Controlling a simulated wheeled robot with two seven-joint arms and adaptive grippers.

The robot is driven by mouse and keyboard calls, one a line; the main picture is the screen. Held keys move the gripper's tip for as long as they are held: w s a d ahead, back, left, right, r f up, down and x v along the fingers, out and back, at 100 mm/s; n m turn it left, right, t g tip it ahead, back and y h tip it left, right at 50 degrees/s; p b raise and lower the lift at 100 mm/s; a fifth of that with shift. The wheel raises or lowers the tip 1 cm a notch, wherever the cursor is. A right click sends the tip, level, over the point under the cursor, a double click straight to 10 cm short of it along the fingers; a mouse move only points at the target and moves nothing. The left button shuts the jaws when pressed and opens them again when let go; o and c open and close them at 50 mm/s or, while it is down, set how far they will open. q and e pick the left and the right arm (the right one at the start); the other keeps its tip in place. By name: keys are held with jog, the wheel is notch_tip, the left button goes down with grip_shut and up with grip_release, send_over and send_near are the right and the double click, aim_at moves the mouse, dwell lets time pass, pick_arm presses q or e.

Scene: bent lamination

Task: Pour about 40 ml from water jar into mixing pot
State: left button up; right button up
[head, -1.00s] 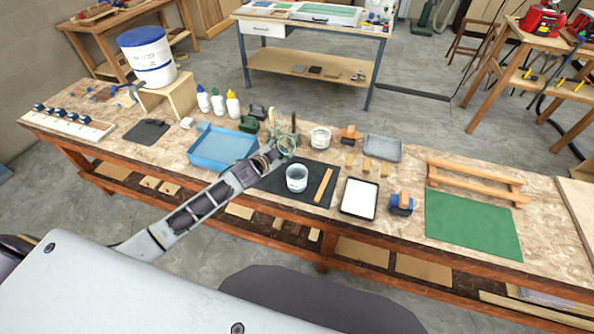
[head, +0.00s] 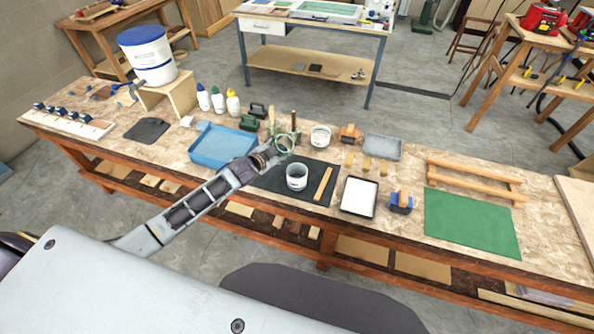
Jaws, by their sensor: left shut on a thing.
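The mixing pot (head: 297,182), a small clear-walled pot with a pale rim, stands upright on the black mat (head: 268,182). My left gripper (head: 277,149) is just behind and left of the pot, above the bench. It is shut on a small, clear, round-rimmed vessel, which looks like the water jar (head: 285,141). The jar is apart from the pot in the picture; its tilt and water level are too small to tell. The gripper's fingers are mostly hidden by its own wrist. My right gripper is not in view.
A wooden stick (head: 323,184) lies right of the pot. A white-filled tray (head: 359,197) and a blue tray (head: 222,146) flank the mat. A white tub (head: 320,138) stands behind. A green sheet (head: 470,222) lies to the right.

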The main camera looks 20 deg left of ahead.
pick_arm(q)
jog(key=shift+w+a+n+g+h, duration=0.15)
jog(key=shift+a+n+g+h, duration=0.15)
jog(key=shift+n+h, duration=0.15)
jog(key=shift+a+f+n+h, duration=0.1)
jog(key=shift+a+n+h, duration=0.05)
jog(key=shift+n+h, duration=0.15)
jog(key=shift+w+a+f+n, duration=0.1)
jog(key=shift+a+f+n, duration=0.05)
jog(key=shift+f+n, duration=0.25)
jog(key=shift+a+f+n+h+b, duration=0.2)
jog(key=shift+f+n+h+b, duration=0.2)
jog(key=shift+f, duration=0.2)
jog(key=shift+f+n+g+h+b, duration=0.25)
jog(key=shift+f+g+b, duration=0.05)
jog(key=shift+f+b, duration=0.4)
jog(key=shift+f+n+h+b, duration=0.3)
jog(key=shift+f+b, duration=0.1)
jog(key=shift+b, duration=0.6)
dwell(0.5)
